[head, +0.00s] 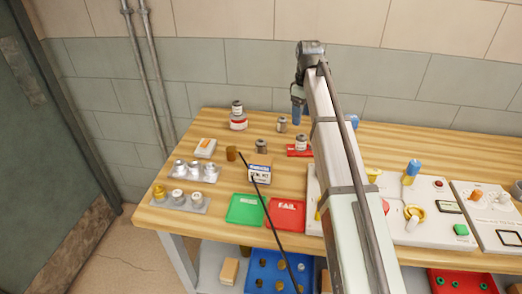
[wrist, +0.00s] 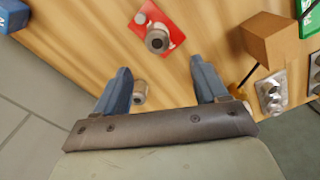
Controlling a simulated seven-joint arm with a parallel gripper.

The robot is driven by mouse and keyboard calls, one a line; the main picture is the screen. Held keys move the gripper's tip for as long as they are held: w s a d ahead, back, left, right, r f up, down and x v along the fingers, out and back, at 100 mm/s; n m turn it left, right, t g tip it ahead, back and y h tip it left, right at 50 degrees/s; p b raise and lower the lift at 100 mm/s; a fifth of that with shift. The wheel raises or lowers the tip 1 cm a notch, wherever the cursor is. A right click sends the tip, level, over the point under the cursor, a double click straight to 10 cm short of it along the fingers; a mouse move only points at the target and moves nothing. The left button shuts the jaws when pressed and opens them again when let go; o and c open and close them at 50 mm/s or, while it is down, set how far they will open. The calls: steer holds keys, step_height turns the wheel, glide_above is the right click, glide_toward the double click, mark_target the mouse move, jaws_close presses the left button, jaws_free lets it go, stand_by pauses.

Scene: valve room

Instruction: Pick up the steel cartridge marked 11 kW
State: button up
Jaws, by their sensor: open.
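Several small steel cartridges stand on the wooden bench in the head view: one at the back (head: 282,125), one nearer the front (head: 261,146) and one on a red card (head: 301,142). No 11 kW marking is legible on any of them. My gripper (head: 298,108) is above the back of the bench, its blue fingers pointing down. In the wrist view my gripper (wrist: 162,88) is open and empty. A steel cartridge (wrist: 139,92) shows below, between the fingers and closer to the left one. The cartridge on the red card (wrist: 157,40) is beyond them.
A box (head: 259,173), a green tray (head: 245,209) and a red FAIL tray (head: 287,213) lie toward the front. A red-banded container (head: 238,122) stands at back left. Silver holders (head: 180,203) are at the left. Panels (head: 430,210) fill the right. The wall is close behind.

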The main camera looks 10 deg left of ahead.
steer(key=s+a, duration=0.3)
steer(key=a, duration=0.2)
steer(key=m+t+y, duration=0.2)
steer(key=m+t, duration=0.1)
steer(key=m, duration=0.1)
glide_toward(261, 142)
steer(key=x, duration=0.7)
steer(key=shift+d+f, duration=0.15)
steer(key=shift+f, duration=0.05)
steer(key=shift+x, duration=2.65)
steer(key=shift+w+a, duration=0.1)
steer(key=shift+a, duration=0.1)
steer(key=shift+c, duration=0.5)
steer(key=shift+r, duration=0.1)
steer(key=c, duration=1.2)
